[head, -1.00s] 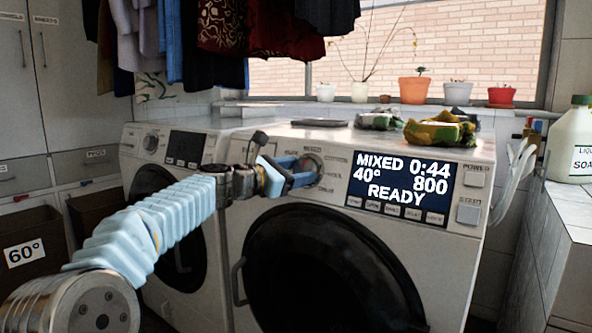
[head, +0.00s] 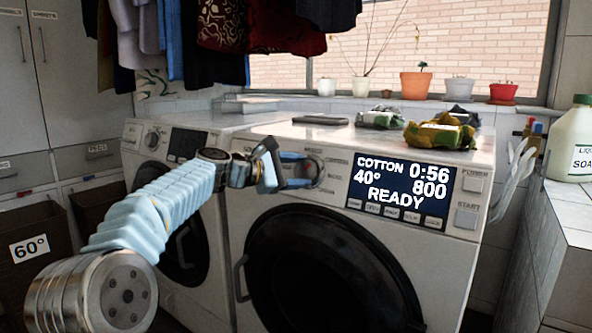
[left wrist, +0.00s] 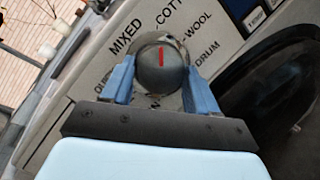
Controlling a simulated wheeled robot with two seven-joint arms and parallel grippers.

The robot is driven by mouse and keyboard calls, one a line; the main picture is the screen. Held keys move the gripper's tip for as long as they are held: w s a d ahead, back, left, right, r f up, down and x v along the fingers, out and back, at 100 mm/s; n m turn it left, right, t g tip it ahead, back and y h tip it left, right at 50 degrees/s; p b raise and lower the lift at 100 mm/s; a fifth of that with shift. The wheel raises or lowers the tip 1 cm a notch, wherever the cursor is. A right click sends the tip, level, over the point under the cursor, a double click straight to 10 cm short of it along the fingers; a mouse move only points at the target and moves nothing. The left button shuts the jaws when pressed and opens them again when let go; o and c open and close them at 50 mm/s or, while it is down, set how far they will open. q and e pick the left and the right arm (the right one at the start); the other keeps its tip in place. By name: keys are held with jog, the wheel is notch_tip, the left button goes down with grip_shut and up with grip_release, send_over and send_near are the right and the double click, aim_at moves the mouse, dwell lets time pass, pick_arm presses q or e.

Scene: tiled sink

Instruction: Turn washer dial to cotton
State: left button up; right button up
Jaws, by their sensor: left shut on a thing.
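The washer (head: 350,220) on the right has a dark round door and a display (head: 402,186) that reads COTTON, 0:56, 40°, 800 and READY. My left gripper (head: 312,170) is at the washer's dial. In the left wrist view the dial (left wrist: 161,78) is a dark round knob with a red mark, and the blue fingers of my left gripper (left wrist: 158,85) are shut on its two sides. The red mark points up toward the printed COTTON label. MIXED, WOOL and DRUM labels stand around it. In the head view the dial is mostly hidden by the gripper. My right gripper is not in view.
A second washer (head: 170,150) stands to the left. Bundled cloths (head: 440,132) lie on top of the right washer. Clothes (head: 215,35) hang above. A soap bottle (head: 575,140) stands on the tiled ledge at the right. Potted plants line the window sill.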

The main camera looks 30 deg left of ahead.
pick_arm(q)
jog(key=shift+d, duration=0.1)
jog(key=o, duration=1)
jog(key=shift+o, duration=0.2)
jog(key=v, duration=1.3)
jog(key=shift+s+a+b, duration=0.25)
jog(key=shift+s+b, duration=0.05)
jog(key=shift+b, duration=0.1)
jog(key=shift+r, duration=0.1)
